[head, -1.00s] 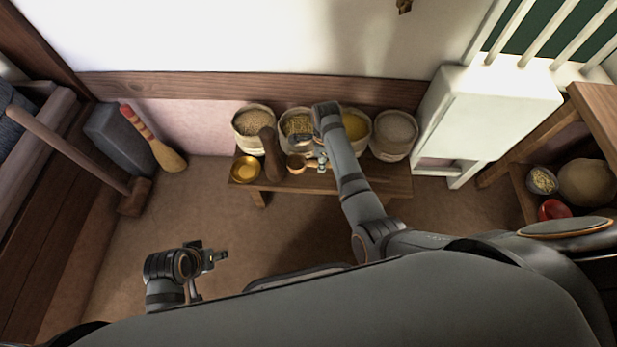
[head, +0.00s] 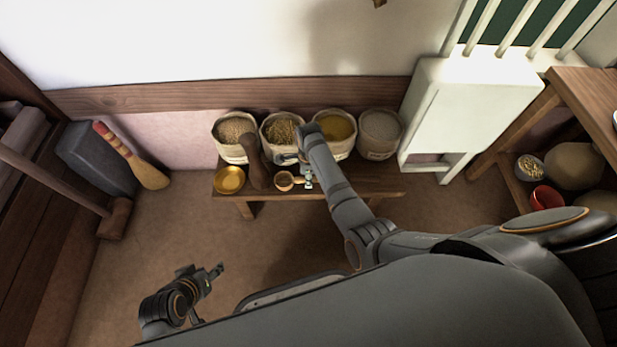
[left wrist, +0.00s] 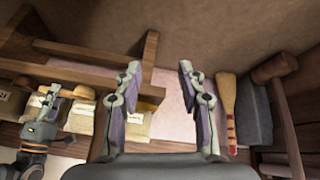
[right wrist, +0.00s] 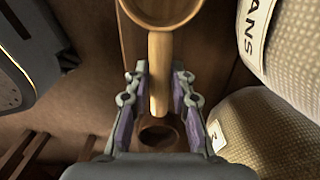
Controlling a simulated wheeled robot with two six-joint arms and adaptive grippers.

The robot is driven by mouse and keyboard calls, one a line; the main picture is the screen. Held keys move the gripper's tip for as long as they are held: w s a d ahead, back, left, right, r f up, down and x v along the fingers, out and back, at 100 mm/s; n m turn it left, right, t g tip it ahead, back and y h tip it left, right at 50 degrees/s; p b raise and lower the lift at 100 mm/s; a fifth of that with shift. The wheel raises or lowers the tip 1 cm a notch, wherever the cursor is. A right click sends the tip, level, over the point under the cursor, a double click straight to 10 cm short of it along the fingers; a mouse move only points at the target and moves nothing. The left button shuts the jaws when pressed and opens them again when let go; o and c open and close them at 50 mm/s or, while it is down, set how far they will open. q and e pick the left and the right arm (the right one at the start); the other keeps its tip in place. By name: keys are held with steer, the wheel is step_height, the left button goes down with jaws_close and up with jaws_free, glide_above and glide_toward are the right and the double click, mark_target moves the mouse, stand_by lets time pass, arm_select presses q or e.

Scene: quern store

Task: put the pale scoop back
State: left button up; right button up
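The pale wooden scoop (head: 284,180) is at the middle of the low bench (head: 375,187), its round bowl to the left. I cannot tell if it touches the bench.
A yellow bowl (head: 228,180) and a dark upright wooden piece (head: 257,165) stand left of the scoop. Several filled sacks (head: 234,131) line the wall behind. A brush (head: 135,157) leans at left; a white cabinet (head: 470,110) stands right.

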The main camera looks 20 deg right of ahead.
steer(key=shift+o, duration=1.4)
steer(key=shift+r, duration=0.1)
arm_select(q)
step_height(320, 180, up, 6)
steer(key=s+a+g+y+p, duration=0.1)
steer(key=a+g+p, duration=0.1)
steer(key=p, duration=0.3)
steer(key=shift+s+f+g, duration=0.2)
steer(key=shift+s+g, duration=0.05)
steer(key=shift+g, duration=0.35)
arm_select(e)
step_height(320, 180, up, 12)
